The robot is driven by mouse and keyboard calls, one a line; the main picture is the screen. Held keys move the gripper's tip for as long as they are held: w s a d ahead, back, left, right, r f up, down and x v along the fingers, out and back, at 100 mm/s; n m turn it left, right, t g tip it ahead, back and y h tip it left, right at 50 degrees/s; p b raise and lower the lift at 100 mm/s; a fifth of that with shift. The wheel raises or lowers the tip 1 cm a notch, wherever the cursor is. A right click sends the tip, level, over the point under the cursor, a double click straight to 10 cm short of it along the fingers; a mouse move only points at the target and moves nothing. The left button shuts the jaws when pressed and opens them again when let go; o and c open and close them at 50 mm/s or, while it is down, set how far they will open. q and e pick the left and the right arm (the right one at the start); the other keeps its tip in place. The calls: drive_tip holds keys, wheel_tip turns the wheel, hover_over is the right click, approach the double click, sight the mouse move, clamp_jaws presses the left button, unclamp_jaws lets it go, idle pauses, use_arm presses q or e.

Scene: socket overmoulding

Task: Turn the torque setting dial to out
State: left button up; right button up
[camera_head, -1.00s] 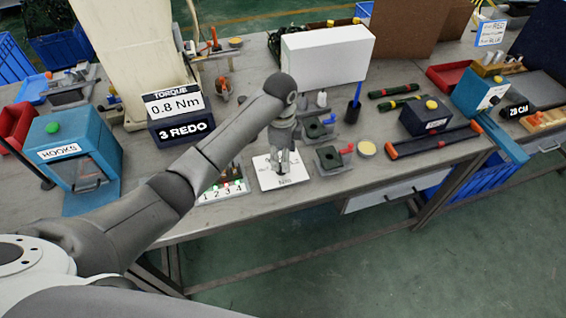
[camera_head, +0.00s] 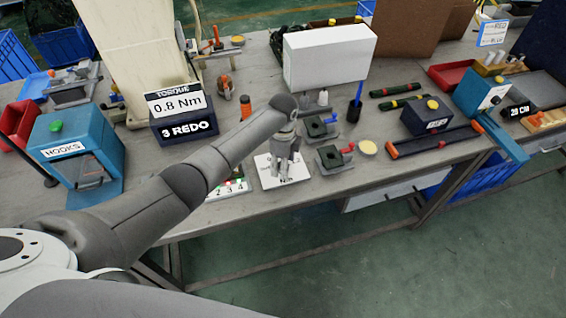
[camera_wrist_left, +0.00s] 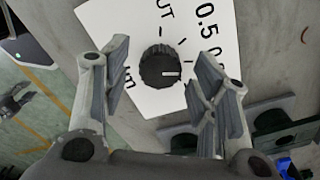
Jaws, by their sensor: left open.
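The torque dial (camera_wrist_left: 160,66) is a dark, ribbed round knob on a white plate (camera_wrist_left: 98,22) printed with OUT, 0.5 and Nm. Its white pointer mark faces right in the wrist view, not towards the OUT print at the top. My left gripper (camera_wrist_left: 158,82) is open, with its fingers on either side of the dial and gaps visible between. In the head view the left gripper (camera_head: 283,172) is over the plate and hides the dial. A gripper-like shape (camera_wrist_left: 15,103), probably my right gripper, shows small at the wrist view's left edge.
The torque display (camera_head: 178,104) reads 0.8 Nm above a 3 REDO sign. Two dark blocks on grey bases (camera_head: 331,157) stand just right of the plate. A numbered strip (camera_head: 228,190) lies to its left. A white box (camera_head: 328,57) stands behind.

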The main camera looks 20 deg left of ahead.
use_arm(q)
drive_tip(key=shift+f, duration=0.2)
drive_tip(key=c, duration=1)
drive_tip(key=shift+c, duration=0.2)
drive_tip(key=n+p, duration=0.1)
drive_tip(key=n, duration=0.1)
drive_tip(key=n+p, duration=0.1)
drive_tip(key=shift+r+n+p, duration=0.2)
drive_tip(key=shift+n+p, duration=0.1)
drive_tip(key=shift+n, duration=0.1)
drive_tip(key=n+p, duration=0.2)
drive_tip(key=n, duration=0.2)
drive_tip(key=shift+n, duration=0.3)
drive_tip(key=n+p, duration=0.1)
drive_tip(key=n, duration=0.4)
drive_tip(key=shift+f+p, duration=0.1)
drive_tip(key=shift+p, duration=0.25)
drive_tip(key=shift+w+n+p, duration=0.1)
drive_tip(key=shift+n+p, duration=0.3)
drive_tip(key=shift+n, duration=1.8)
